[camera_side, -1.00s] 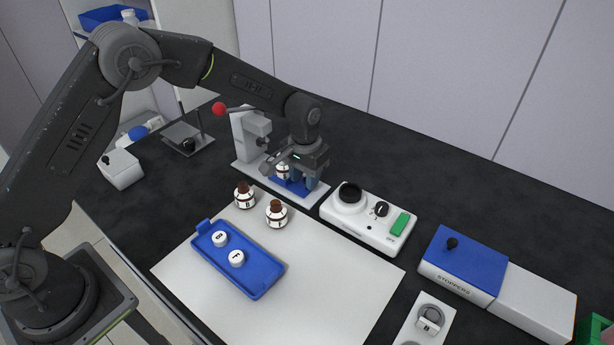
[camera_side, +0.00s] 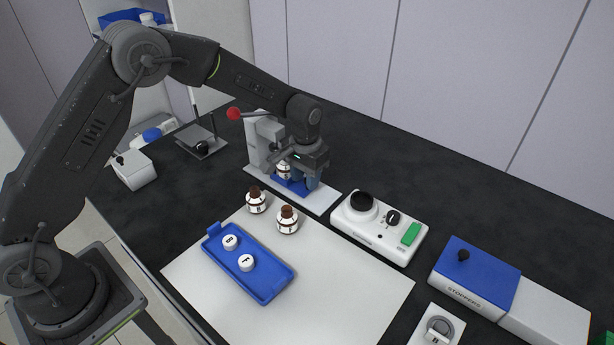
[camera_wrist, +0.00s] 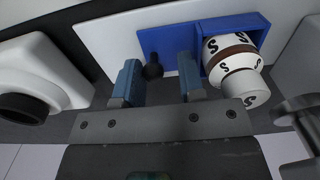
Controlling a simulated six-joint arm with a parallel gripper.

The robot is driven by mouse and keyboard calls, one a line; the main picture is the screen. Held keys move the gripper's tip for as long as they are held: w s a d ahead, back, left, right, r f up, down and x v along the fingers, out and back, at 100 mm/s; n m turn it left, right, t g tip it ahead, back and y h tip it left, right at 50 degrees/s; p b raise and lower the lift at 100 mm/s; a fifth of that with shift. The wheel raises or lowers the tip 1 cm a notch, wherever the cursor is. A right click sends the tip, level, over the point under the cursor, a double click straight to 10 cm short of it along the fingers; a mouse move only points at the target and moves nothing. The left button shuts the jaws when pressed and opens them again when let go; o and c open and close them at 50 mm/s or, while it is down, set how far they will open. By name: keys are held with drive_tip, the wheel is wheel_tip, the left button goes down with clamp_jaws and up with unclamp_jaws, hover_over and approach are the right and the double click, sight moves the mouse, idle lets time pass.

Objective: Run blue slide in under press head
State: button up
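The blue slide (camera_wrist: 185,37) lies on the white base of the press and carries a white bottle (camera_wrist: 235,65) marked S in its holder. Its black knob (camera_wrist: 152,68) stands between my gripper's blue fingers. My gripper (camera_wrist: 157,84) is open around the knob, with a visible gap at the right finger. In the side view, my gripper (camera_side: 304,184) is low over the slide (camera_side: 287,186), partly hiding it. The press (camera_side: 262,145) with its red-balled lever (camera_side: 234,113) stands left of my gripper. The press head is partly hidden by my wrist.
A white control box (camera_side: 375,232) with a green switch stands close right of the press. A blue-lidded stopper box (camera_side: 478,270) is farther right.

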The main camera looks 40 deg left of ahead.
drive_tip(key=shift+a, duration=1.35)
idle(0.6)
drive_tip(key=shift+d+r, duration=0.1)
drive_tip(key=shift+d, duration=0.15)
wheel_tip(320, 180, up, 7)
drive_tip(key=shift+r, duration=0.15)
idle(0.6)
idle(0.3)
